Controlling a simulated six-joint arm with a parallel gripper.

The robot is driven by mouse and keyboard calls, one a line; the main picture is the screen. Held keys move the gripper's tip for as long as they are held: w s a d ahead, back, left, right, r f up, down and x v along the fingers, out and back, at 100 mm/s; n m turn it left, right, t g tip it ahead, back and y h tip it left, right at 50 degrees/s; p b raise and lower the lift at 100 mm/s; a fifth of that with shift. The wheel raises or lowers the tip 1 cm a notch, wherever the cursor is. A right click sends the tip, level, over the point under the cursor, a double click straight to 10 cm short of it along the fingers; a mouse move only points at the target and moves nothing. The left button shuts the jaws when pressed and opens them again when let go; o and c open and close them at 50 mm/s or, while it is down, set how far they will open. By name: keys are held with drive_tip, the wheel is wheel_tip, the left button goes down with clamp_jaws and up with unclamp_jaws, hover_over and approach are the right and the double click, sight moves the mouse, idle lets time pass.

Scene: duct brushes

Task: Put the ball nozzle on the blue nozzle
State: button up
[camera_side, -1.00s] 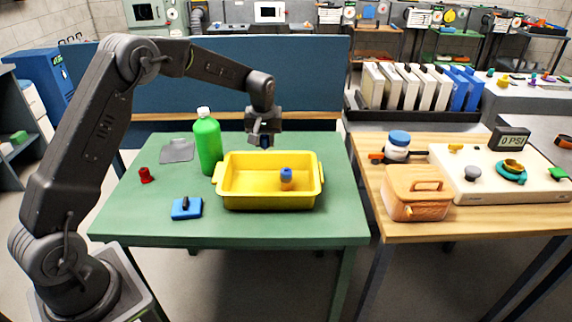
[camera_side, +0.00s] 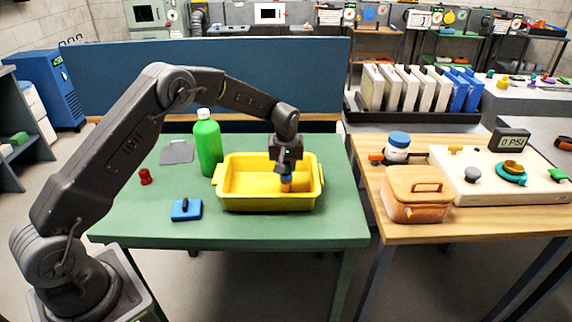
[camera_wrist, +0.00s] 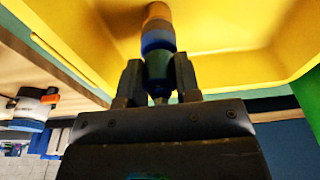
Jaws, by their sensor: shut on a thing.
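My gripper (camera_side: 286,168) points down into the yellow tray, right of its middle. In the wrist view my gripper (camera_wrist: 158,80) is shut on a dark blue-grey piece (camera_wrist: 158,66), which I take for the ball nozzle; the fingers partly cover it. The blue nozzle, a blue band (camera_wrist: 158,39) over an orange lower part (camera_wrist: 157,13), stands upright in the tray and also shows just under the fingers in the side view (camera_side: 286,187). The held piece is in line with it and appears to touch it; whether it is seated I cannot tell.
The yellow tray (camera_side: 250,200) has raised walls close around my gripper. A green bottle (camera_side: 208,148) stands left of it. A blue block (camera_side: 187,210), a red piece (camera_side: 145,177) and a grey plate (camera_side: 177,151) lie on the green table (camera_side: 140,218).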

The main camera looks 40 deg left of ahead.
drive_tip(key=o, duration=0.5)
drive_tip(key=shift+f, duration=0.15)
drive_tip(key=shift+c, duration=0.2)
drive_tip(key=o, duration=0.5)
drive_tip(key=shift+c, duration=0.2)
